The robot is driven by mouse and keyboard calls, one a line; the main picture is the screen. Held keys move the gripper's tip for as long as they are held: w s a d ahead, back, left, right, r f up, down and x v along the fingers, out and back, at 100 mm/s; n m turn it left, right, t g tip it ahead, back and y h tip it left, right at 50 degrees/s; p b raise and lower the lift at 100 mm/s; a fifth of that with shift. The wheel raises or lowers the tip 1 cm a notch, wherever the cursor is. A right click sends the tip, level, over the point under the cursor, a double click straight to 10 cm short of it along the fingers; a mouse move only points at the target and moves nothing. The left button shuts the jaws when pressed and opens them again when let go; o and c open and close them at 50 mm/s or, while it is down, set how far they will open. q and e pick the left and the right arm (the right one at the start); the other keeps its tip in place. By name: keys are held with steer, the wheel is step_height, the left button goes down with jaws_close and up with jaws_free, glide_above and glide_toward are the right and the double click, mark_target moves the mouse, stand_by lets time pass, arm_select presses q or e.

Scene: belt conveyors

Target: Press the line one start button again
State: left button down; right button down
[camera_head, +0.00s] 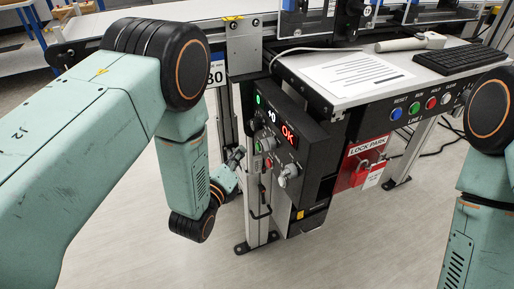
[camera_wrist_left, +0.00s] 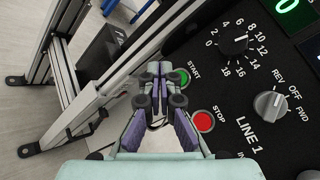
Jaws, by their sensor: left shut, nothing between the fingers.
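The green start button (camera_wrist_left: 181,77) sits on the black Line 1 panel (camera_wrist_left: 245,80) in the left wrist view, labelled START. My left gripper (camera_wrist_left: 160,70) is shut and empty, its fingertips just left of the button and overlapping its edge. I cannot tell whether they touch it. The red stop button (camera_wrist_left: 203,121) lies below and right of it. My right gripper is out of view.
A speed dial (camera_wrist_left: 234,41) and a REV/OFF/FWD selector (camera_wrist_left: 271,103) are on the same panel. An aluminium frame (camera_wrist_left: 90,100) stands left of it. In the head view a desk with paper (camera_head: 355,75), a keyboard (camera_head: 465,60) and a red lock box (camera_head: 360,165) are to the right.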

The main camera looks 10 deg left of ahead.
mark_target(258, 147)
arm_select(q)
steer(key=shift+w+d, duration=0.45)
steer(key=shift+d, duration=0.25)
steer(key=shift+d, duration=0.1)
stand_by(1.0)
steer(key=shift+w+d, duration=0.25)
